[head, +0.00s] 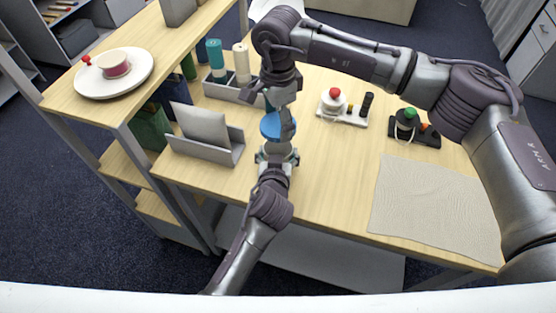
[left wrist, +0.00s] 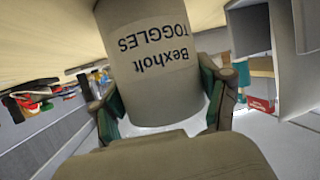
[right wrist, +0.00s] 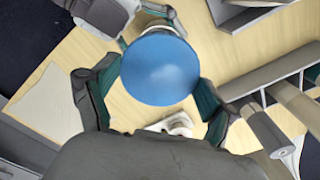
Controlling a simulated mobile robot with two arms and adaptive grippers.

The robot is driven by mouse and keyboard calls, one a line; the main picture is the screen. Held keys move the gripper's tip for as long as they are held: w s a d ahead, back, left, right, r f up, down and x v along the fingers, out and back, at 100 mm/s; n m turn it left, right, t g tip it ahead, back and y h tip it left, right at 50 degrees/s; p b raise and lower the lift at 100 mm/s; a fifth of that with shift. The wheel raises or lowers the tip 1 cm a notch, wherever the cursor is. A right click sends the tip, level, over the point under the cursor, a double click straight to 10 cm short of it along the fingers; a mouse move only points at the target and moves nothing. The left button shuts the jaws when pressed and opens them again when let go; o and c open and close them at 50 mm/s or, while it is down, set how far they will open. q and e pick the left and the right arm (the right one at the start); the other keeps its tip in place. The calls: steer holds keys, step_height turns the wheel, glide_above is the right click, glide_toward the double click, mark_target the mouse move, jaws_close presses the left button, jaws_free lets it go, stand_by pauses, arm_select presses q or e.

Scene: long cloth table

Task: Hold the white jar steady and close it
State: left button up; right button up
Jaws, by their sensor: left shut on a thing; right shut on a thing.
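The white jar (left wrist: 160,75), labelled "Bexholt TOGGLES", fills the middle of the left wrist view. My left gripper (left wrist: 165,105) is shut around its sides. In the head view my left gripper (head: 277,156) is below the blue lid (head: 272,126), and the jar is mostly hidden there. My right gripper (head: 281,98) comes down from above. In the right wrist view my right gripper (right wrist: 155,92) is shut on the round blue lid (right wrist: 160,68), with a finger on each side. The lid is over the jar; I cannot tell whether it touches the rim.
A grey holder (head: 230,156) with a panel stands left of the grippers, with spools (head: 215,55) in a tray behind. To the right are a white tray (head: 355,120) with a red-knobbed jar, a black tray (head: 428,139) with a green-topped item, and a cloth (head: 435,200).

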mark_target(278, 145)
steer(key=shift+f, duration=2.5)
steer(key=shift+f, duration=0.1)
steer(key=shift+f, duration=0.8)
steer(key=shift+f, duration=0.5)
steer(key=shift+f, duration=0.2)
steer(key=shift+c, duration=1)
steer(key=shift+f, duration=0.15)
steer(key=shift+s+f, duration=0.15)
steer(key=shift+c, duration=0.3)
